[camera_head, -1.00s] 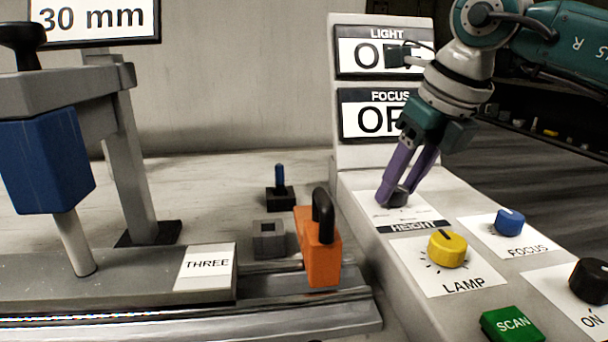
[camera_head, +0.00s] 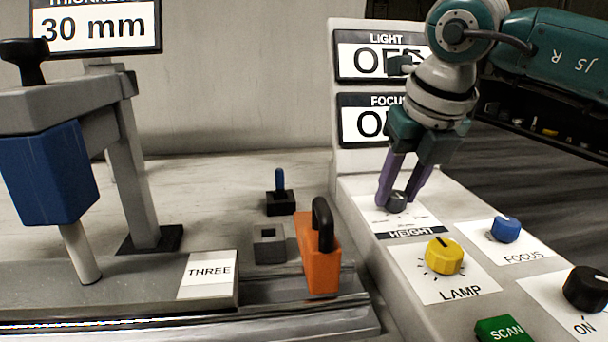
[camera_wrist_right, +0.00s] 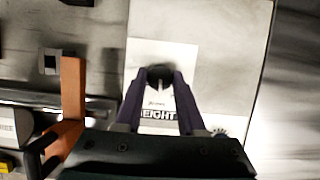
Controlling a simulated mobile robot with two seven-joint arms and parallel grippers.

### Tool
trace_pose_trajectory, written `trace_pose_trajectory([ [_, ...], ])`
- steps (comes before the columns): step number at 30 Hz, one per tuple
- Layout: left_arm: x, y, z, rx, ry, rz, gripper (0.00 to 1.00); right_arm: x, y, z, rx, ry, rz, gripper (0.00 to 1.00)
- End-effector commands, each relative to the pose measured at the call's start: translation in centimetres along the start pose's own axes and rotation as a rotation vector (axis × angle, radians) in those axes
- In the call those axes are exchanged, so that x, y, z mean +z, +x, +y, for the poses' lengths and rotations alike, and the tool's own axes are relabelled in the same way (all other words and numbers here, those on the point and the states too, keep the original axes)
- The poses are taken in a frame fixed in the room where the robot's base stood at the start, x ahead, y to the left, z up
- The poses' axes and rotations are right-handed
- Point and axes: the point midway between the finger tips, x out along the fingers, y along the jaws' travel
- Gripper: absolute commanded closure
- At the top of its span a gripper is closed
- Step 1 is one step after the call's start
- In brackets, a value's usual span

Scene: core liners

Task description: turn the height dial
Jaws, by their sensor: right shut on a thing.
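The height dial (camera_head: 397,201) is a small dark knob on a white card marked HEIGHT, at the far end of the sloping control panel (camera_head: 362,205). My right gripper (camera_head: 397,203) reaches down from above with its purple fingers on either side of the dial, shut on it. In the right wrist view, the dark dial (camera_wrist_right: 159,76) sits between the fingertips, above the HEIGHT label; that view is blurred. The dial's pointer setting is too small to read. My left gripper is not in view.
The yellow LAMP dial (camera_head: 444,256), blue FOCUS dial (camera_head: 505,229), black ON knob (camera_head: 586,288) and green SCAN button (camera_head: 503,329) are nearer on the panel. An orange block with a black handle (camera_head: 321,262) stands left of the panel. A sign reads 30 mm (camera_head: 95,26).

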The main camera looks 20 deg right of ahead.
Motion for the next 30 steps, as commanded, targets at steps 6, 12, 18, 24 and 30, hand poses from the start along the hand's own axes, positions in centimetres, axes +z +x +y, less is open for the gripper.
trace_pose_trajectory([
  [6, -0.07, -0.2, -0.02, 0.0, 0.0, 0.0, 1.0, 0.08, -0.07, 0.11, -0.041, 0.102, -0.002, 1.0],
  [12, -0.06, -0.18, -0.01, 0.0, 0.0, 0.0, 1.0, 0.08, -0.05, 0.1, -0.041, 0.105, -0.002, 1.0],
  [18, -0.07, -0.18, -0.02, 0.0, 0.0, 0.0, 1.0, 0.07, -0.04, 0.09, -0.041, 0.103, -0.002, 0.46],
  [24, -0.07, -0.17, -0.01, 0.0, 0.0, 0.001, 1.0, 0.05, -0.02, 0.08, -0.041, 0.103, -0.001, 0.31],
  [30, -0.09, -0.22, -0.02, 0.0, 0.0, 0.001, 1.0, 0.06, -0.16, 0.08, -0.041, 0.102, -0.001, 0.31],
])
